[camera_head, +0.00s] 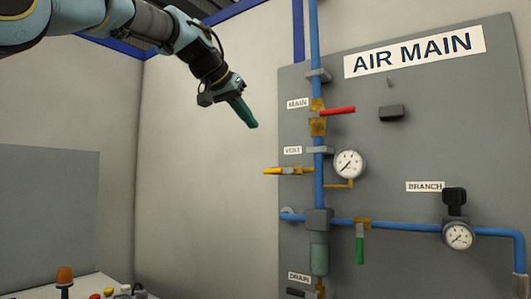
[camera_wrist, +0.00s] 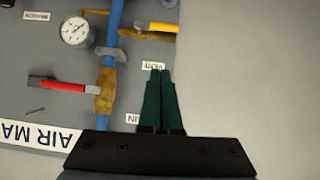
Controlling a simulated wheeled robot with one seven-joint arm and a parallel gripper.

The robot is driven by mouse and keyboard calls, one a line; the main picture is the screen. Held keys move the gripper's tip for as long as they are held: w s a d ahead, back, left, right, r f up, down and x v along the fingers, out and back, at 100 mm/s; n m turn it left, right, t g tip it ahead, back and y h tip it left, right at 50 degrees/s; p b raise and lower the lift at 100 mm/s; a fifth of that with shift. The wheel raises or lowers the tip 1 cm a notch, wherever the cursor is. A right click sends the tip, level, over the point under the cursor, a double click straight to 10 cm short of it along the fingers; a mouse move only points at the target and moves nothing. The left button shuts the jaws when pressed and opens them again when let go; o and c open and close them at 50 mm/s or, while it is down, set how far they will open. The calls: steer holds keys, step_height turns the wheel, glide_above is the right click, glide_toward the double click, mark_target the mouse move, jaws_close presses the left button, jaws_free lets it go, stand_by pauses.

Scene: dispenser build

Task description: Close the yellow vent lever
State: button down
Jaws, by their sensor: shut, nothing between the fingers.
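The yellow vent lever (camera_head: 284,171) points left, level, from its brass valve on the blue vertical pipe, just below the VENT label (camera_head: 292,150). In the wrist view, which is upside down, the yellow lever (camera_wrist: 167,27) lies beyond my fingertips, near the top. My gripper (camera_head: 253,125) is up and to the left of the lever, apart from it, its green fingers slanting down to the right. In the wrist view my gripper's fingers (camera_wrist: 159,72) are together with nothing between them, their tips over the VENT label.
The red MAIN lever (camera_head: 338,110) sticks out right above the vent valve. A gauge (camera_head: 349,164) is right of the pipe. A green lever (camera_head: 360,249) hangs from the blue branch pipe. Bare wall is left of the panel.

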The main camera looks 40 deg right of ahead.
steer(key=p, duration=0.3)
glide_above(279, 171)
steer(key=w+a, duration=0.2)
steer(key=a, duration=0.1)
step_height(279, 171, down, 6)
steer(key=r, duration=0.1)
steer(key=shift+s+d+f, duration=0.1)
steer(key=shift+d+f, duration=0.1)
steer(key=shift+f, duration=0.9)
steer(key=shift+s+d+f, duration=0.1)
steer(key=shift+d+f, duration=0.05)
steer(key=shift+f, duration=0.95)
steer(key=shift+w+f+n+g+b, duration=0.25)
steer(key=shift+f+n+g+b, duration=0.15)
steer(key=shift+g+b, duration=0.1)
step_height(279, 171, down, 8)
steer(key=s+n+g+h+b, duration=0.2)
steer(key=n+g+h+b, duration=0.4)
steer(key=b, duration=1.4)
steer(key=shift+s+d+n+g+b, duration=0.3)
steer(key=shift+n+g, duration=0.5)
steer(key=shift+n, duration=1.5)
steer(key=shift+r, duration=0.2)
steer(key=shift+w, duration=0.1)
